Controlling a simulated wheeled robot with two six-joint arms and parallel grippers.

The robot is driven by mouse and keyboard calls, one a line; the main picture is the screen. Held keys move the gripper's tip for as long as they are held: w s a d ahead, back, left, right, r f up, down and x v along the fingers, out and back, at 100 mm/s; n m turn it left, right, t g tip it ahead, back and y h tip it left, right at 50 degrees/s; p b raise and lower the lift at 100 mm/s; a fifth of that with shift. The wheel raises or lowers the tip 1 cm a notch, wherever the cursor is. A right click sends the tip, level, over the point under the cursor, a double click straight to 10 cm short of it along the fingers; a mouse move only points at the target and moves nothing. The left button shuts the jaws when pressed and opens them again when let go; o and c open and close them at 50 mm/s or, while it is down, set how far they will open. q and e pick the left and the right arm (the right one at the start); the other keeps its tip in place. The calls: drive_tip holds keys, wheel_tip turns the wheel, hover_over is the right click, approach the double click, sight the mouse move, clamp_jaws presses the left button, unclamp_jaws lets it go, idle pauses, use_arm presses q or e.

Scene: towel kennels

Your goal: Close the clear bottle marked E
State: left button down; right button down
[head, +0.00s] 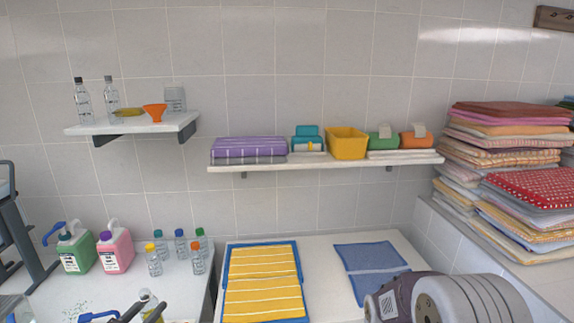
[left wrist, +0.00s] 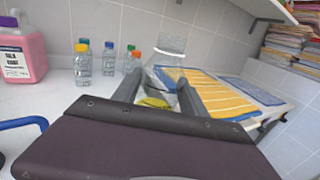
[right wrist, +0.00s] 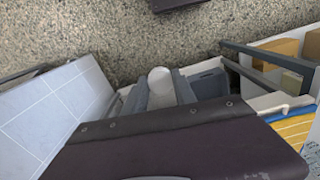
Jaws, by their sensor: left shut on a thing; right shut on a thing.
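My left gripper (head: 138,312) is shut on a clear bottle (head: 147,297) at the bottom of the head view. In the left wrist view the clear bottle (left wrist: 172,52) stands up between the fingers, with something yellow low in it or behind it. I see no cap on its top, and cannot read a letter E on it. My right gripper (right wrist: 160,92) is shut on a small round white thing (right wrist: 160,78) that looks like a cap, held over the floor side. The right fingers are out of the head view; only the right arm shows there.
Several small bottles with coloured caps (head: 180,243) stand on the left worktop beside the green jug (head: 75,250) and pink jug (head: 115,250). A yellow striped towel on a blue tray (head: 228,290) and blue cloths (head: 370,262) lie to the right. Shelves (head: 330,163) hang above.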

use_arm(q)
drive_tip(key=s+d+f+m+g+h+b, duration=0.2)
drive_tip(key=s+d+f+m+g+h, duration=0.1)
drive_tip(key=s+d, duration=0.5)
drive_tip(key=s+d+f+m+g+h+b, duration=0.2)
drive_tip(key=s+d+f+h, duration=0.4)
drive_tip(key=d, duration=0.7)
drive_tip(key=s+m+g, duration=0.1)
drive_tip(key=s+m, duration=0.1)
drive_tip(key=shift+s+d+m+g+h, duration=0.3)
drive_tip(key=shift+s+d+g, duration=0.1)
drive_tip(key=w+d+f+m+g+h, duration=0.1)
drive_tip(key=d+m+g, duration=0.3)
drive_tip(key=d+g, duration=0.2)
drive_tip(key=d+m+g+h, duration=0.2)
drive_tip(key=d+m+g, duration=0.2)
drive_tip(key=d+g, duration=0.2)
drive_tip(key=d, duration=0.2)
drive_tip(key=shift+w+d+f, duration=0.3)
drive_tip(key=shift+w+f, duration=0.05)
